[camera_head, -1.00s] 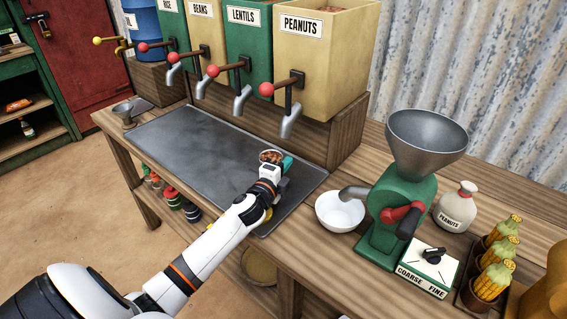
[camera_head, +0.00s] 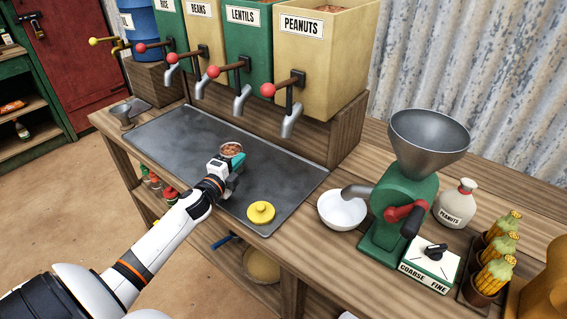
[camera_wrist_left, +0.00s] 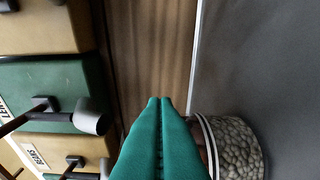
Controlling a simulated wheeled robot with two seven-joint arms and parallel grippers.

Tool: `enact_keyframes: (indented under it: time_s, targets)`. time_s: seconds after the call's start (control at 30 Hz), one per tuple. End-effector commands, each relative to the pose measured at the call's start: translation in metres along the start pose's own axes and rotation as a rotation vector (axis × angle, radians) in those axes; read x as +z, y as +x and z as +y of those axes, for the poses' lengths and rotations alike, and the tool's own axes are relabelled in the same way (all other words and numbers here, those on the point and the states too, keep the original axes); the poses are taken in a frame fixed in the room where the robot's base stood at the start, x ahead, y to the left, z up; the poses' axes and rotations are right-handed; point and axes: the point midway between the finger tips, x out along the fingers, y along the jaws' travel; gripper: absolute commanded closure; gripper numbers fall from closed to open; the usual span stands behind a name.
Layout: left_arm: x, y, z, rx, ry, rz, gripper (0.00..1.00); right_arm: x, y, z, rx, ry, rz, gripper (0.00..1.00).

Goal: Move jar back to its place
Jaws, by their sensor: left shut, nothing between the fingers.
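The open jar (camera_head: 232,149), filled with brown bean-like contents, stands on the dark metal tray (camera_head: 180,135) below the dispensers. My left gripper (camera_head: 239,161) is shut with nothing between its teal fingers, right beside the jar and partly hiding it. A yellow lid (camera_head: 261,213) with a knob lies on the tray's front right part. My right gripper is not in view.
Dispensers with red-knobbed taps, including lentils (camera_head: 245,48) and peanuts (camera_head: 312,65), overhang the tray's back. A white bowl (camera_head: 342,211), green grinder (camera_head: 398,210), peanut bottle (camera_head: 456,204) and corn pots (camera_head: 490,270) stand right. A small metal funnel-like cup (camera_head: 122,112) is far left.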

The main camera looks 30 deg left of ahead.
Motion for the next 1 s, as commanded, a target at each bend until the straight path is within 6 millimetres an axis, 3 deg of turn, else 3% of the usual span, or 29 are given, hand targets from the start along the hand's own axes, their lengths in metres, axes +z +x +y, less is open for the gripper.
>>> enact_keyframes:
  time_s: [0.2, 0.43, 1.0]
  targets:
    - [-0.066, -0.023, -0.002, -0.004, 0.005, 0.004, 1.00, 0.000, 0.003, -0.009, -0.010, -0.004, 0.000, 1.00]
    - [-0.117, -0.041, -0.001, -0.002, 0.002, 0.003, 1.00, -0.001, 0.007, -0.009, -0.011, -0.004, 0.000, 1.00]
    - [-0.114, -0.040, 0.000, 0.001, 0.000, 0.000, 1.00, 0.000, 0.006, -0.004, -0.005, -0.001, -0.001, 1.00]
